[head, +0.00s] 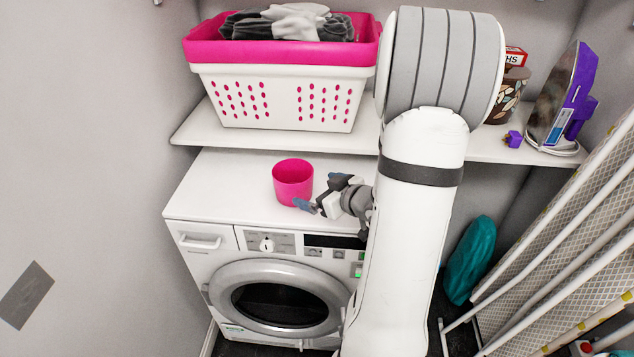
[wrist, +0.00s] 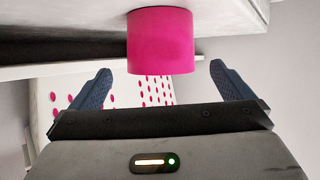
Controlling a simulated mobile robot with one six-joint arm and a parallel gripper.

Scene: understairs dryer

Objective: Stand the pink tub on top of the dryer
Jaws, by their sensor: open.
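The pink tub (head: 293,182) stands upright on the white top of the dryer (head: 208,205), a little back from its front edge. In the wrist view the pink tub (wrist: 160,42) hangs from the top of the picture, which is upside down, beyond and between my fingertips. My gripper (head: 318,195) is just to the right of the tub in the head view, low over the dryer top. Its fingers are spread wide in the wrist view (wrist: 160,78), and nothing is held between them. Whether a fingertip touches the tub is hard to tell.
A shelf (head: 190,130) above the dryer carries a white and pink laundry basket (head: 275,100) with clothes. An iron (head: 570,100), a purple plug (head: 512,139) and a patterned pot (head: 510,92) are at right. An ironing board (head: 570,235) leans at right. The dryer top's left side is clear.

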